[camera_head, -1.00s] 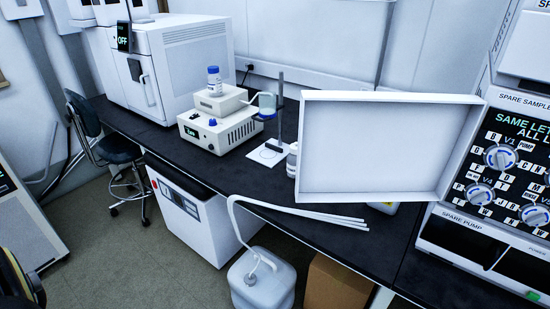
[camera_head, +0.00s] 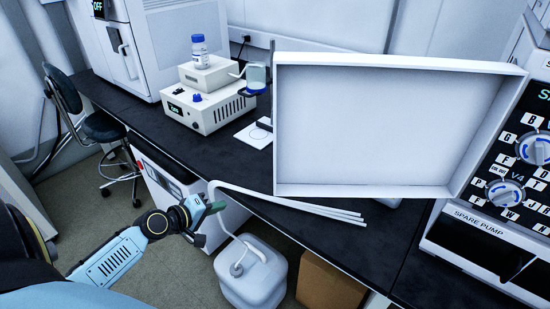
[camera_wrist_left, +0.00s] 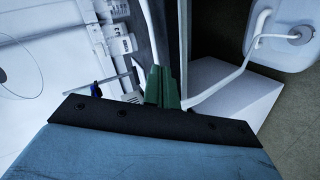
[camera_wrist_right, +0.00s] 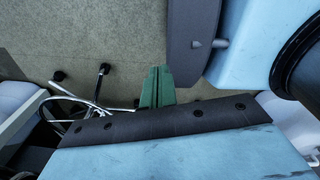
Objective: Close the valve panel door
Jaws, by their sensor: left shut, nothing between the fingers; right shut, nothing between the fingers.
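The valve panel door (camera_head: 385,130) is a white shallow tray-like panel with raised rims. It stands swung open in the head view, left of the valve panel (camera_head: 520,165) with its blue-and-white knobs. The door's inner face is toward me. My left gripper (camera_head: 216,208) has green fingertips and is low on the left, in front of the bench edge and apart from the door. Its shut, empty fingers show in the left wrist view (camera_wrist_left: 162,88). My right gripper (camera_wrist_right: 156,86) shows only in its wrist view, shut and empty above the floor.
White tubes (camera_head: 290,204) stick out over the bench's front edge. A white jug (camera_head: 250,272) and a cardboard box (camera_head: 330,284) stand below. A stirrer with a bottle (camera_head: 199,52) and a chair (camera_head: 98,125) are farther left.

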